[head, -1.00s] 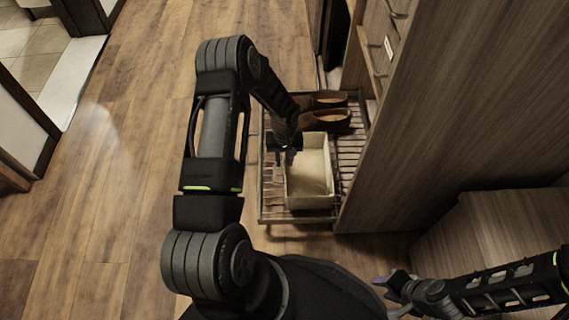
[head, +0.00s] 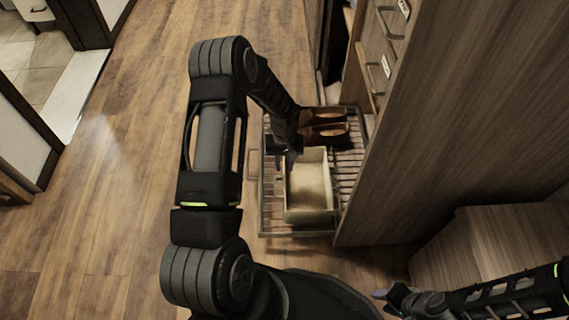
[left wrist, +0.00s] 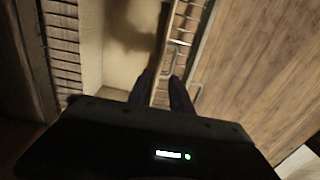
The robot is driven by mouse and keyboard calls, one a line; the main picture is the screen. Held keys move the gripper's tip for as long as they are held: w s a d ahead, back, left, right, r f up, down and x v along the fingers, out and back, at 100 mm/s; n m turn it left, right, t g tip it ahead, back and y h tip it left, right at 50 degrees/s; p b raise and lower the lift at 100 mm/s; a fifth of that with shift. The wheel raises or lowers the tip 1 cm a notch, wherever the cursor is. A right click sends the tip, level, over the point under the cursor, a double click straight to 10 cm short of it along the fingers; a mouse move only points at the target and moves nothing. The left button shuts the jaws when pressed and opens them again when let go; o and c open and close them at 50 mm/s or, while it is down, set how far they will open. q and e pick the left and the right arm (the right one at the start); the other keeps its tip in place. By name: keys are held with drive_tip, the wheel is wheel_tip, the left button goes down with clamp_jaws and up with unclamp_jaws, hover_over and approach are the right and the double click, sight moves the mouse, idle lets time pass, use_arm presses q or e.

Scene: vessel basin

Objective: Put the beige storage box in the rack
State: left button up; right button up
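The beige storage box (head: 308,190) is an open-topped box resting in the pulled-out wire rack (head: 272,222), towards the rack's near end. My left gripper (head: 289,158) is at the box's left far corner. In the left wrist view, the left gripper's two fingers (left wrist: 162,84) are apart, with the box's wall (left wrist: 162,45) running between them; contact is hard to judge. Part of the box's left side is hidden by the gripper. My right gripper (head: 382,293) is at the lower right, away from the box, its fingers too small to read.
Brown shoes (head: 325,130) stand at the rack's far end, beyond the box. A tall wooden cabinet (head: 450,110) rises right beside the rack. A lower wooden unit (head: 510,240) stands near my right arm. The wooden floor (head: 110,200) on the left is clear.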

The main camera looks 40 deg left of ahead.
use_arm(q)
drive_tip(key=s+d+f+m+h, duration=0.1)
drive_tip(key=s+d+f+h, duration=0.15)
drive_tip(key=d, duration=0.65)
drive_tip(key=s+d+f+m+h, duration=0.15)
drive_tip(key=s+d, duration=0.25)
drive_tip(key=d, duration=0.4)
drive_tip(key=s+d+r+m+t, duration=0.1)
drive_tip(key=s+d+r+m, duration=0.1)
drive_tip(key=s+d, duration=0.9)
drive_tip(key=shift+s+r+m, duration=0.35)
drive_tip(key=shift+s+m, duration=0.1)
drive_tip(key=shift+s, duration=0.45)
